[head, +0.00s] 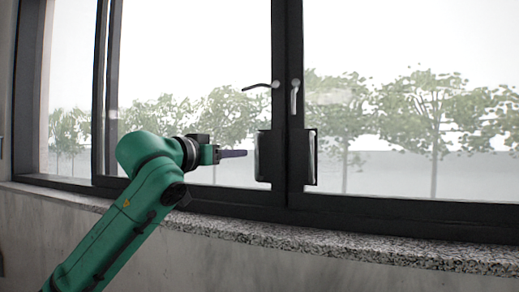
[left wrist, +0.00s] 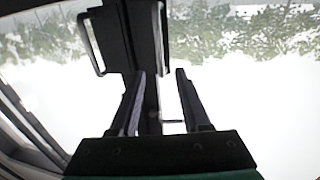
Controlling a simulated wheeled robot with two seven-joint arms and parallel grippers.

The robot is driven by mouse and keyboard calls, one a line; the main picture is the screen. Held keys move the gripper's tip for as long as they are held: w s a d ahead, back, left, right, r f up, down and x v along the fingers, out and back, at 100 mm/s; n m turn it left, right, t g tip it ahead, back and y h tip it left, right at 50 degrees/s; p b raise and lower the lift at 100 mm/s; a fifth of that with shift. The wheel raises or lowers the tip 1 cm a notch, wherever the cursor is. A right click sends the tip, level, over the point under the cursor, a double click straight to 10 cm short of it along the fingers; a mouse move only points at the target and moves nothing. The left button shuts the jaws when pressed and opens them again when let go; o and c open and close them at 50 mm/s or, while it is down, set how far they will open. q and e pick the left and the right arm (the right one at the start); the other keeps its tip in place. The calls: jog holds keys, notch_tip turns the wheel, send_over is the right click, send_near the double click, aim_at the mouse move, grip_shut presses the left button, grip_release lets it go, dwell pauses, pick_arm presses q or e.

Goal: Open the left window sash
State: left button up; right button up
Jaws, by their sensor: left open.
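The left window sash (head: 200,198) has a dark frame and appears in line with the window frame. Its dark lever handle (head: 262,86) lies roughly horizontal, pointing left. Its dark upright pull handle (head: 264,157) sits lower down, near the centre post. My left gripper (head: 240,154) points right at this pull handle from the left, a little apart from it. In the left wrist view its fingers (left wrist: 160,72) are open with nothing held between them. That view seems upside down; the pull handle (left wrist: 161,30) is beyond the fingertips. My right gripper is out of view.
The right sash has a pale, upright lever (head: 294,96) and its own pull handle (head: 312,158), which shows at upper left in the left wrist view (left wrist: 90,44). A speckled stone sill (head: 340,245) runs below the window, under my arm.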

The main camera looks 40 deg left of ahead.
aim_at(256, 152)
pick_arm(q)
jog(key=w+p, duration=0.1)
jog(key=w, duration=0.2)
jog(key=w+a+p, duration=0.1)
jog(key=w+p, duration=0.1)
jog(key=w, duration=0.1)
jog(key=w+p, duration=0.1)
jog(key=w, duration=0.2)
jog(key=shift+w+a+r+p, duration=0.15)
jog(key=shift+w+p, duration=0.25)
jog(key=shift+w+a+f+p, duration=0.1)
jog(key=shift+w+p, duration=0.1)
jog(key=shift+w, duration=0.35)
jog(key=shift+w+a+f+p, duration=0.1)
jog(key=shift+w+p, duration=0.1)
jog(key=shift+w, duration=0.3)
jog(key=shift+s+d, duration=0.1)
jog(key=shift+s, duration=0.2)
jog(key=c, duration=0.4)
jog(key=shift+w, duration=0.1)
grip_shut()
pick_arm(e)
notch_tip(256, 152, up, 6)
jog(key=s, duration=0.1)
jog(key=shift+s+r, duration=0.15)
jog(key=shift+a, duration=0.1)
